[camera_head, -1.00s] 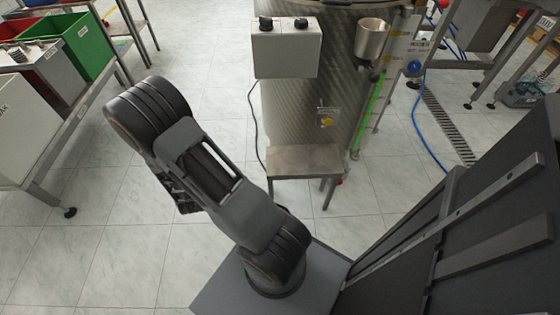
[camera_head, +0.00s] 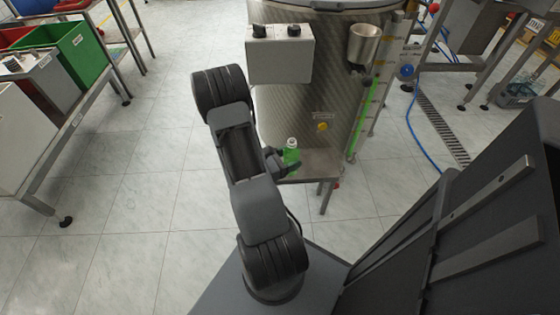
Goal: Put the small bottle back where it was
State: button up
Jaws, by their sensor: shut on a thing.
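The small bottle (camera_head: 291,153) is green with a pale, clear-looking neck and stands upright in my gripper (camera_head: 284,159). My gripper is shut on it, partly hidden behind my own arm. The bottle is over or on the small metal stand (camera_head: 319,166) in front of the large steel drum (camera_head: 340,105). I cannot tell whether the bottle's base touches the stand.
A grey control box (camera_head: 279,60) with black knobs is mounted on the drum, above the bottle. A metal cup (camera_head: 363,44) hangs at the drum's upper right. A table with a green bin (camera_head: 72,50) stands at the left. The floor between is clear.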

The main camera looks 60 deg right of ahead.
jog(key=shift+w+d+f+b, duration=0.95)
jog(key=shift+w+d+f, duration=0.3)
jog(key=shift+f, duration=0.65)
jog(key=shift+w+d+f+b, duration=1)
jog(key=shift+w+f, duration=0.45)
jog(key=shift+f, duration=0.45)
jog(key=shift+w+d+f+b, duration=0.95)
jog(key=shift+w+d+f, duration=0.3)
jog(key=shift+f, duration=0.65)
jog(key=shift+w+a, duration=0.1)
jog(key=shift+f, duration=0.2)
jog(key=o, duration=1.2)
jog(key=shift+c, duration=0.2)
